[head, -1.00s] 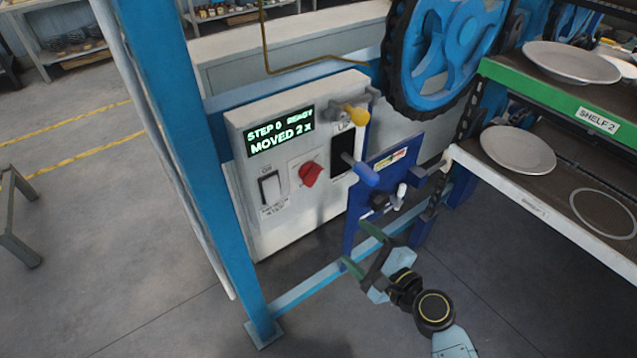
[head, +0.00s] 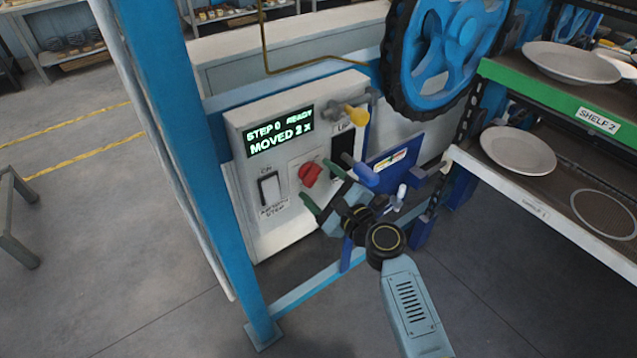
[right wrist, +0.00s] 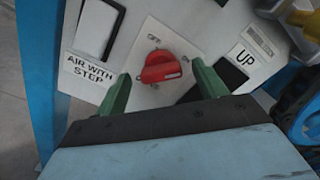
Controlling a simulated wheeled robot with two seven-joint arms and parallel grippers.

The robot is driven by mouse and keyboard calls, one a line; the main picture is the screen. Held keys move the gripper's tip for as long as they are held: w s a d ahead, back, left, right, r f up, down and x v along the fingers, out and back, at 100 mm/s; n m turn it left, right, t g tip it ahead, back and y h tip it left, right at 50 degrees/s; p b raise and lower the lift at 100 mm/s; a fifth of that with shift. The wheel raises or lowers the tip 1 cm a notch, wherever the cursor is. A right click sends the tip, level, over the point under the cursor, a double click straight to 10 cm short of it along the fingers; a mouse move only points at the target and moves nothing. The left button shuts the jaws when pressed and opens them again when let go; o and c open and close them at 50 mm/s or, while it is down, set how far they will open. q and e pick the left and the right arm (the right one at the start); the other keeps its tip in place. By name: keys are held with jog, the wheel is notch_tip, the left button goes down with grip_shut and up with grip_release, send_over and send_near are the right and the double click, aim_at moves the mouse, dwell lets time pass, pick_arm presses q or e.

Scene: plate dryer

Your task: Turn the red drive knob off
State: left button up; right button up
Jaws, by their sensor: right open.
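The red drive knob (head: 311,174) is on the white control panel (head: 283,228), below the display. In the right wrist view the red knob (right wrist: 161,67) sits on a square plate, its grip lying nearly level across that picture. My right gripper (head: 317,185) is open in front of the knob. Its two green fingers (right wrist: 162,85) show on either side of the knob in the right wrist view, apparently not touching it. Whether the fingertips reach past the knob's face I cannot tell. My left gripper is out of view.
The display (head: 279,131) reads "STEP 0 READY, MOVED 2x". A rocker switch (head: 270,188) is left of the knob. A blue post (head: 190,150) stands left; shelves with plates (head: 518,150) are right.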

jog(key=shift+w+a, duration=0.25)
jog(key=shift+w, duration=0.05)
jog(key=shift+c, duration=0.4)
jog(key=c, duration=0.9)
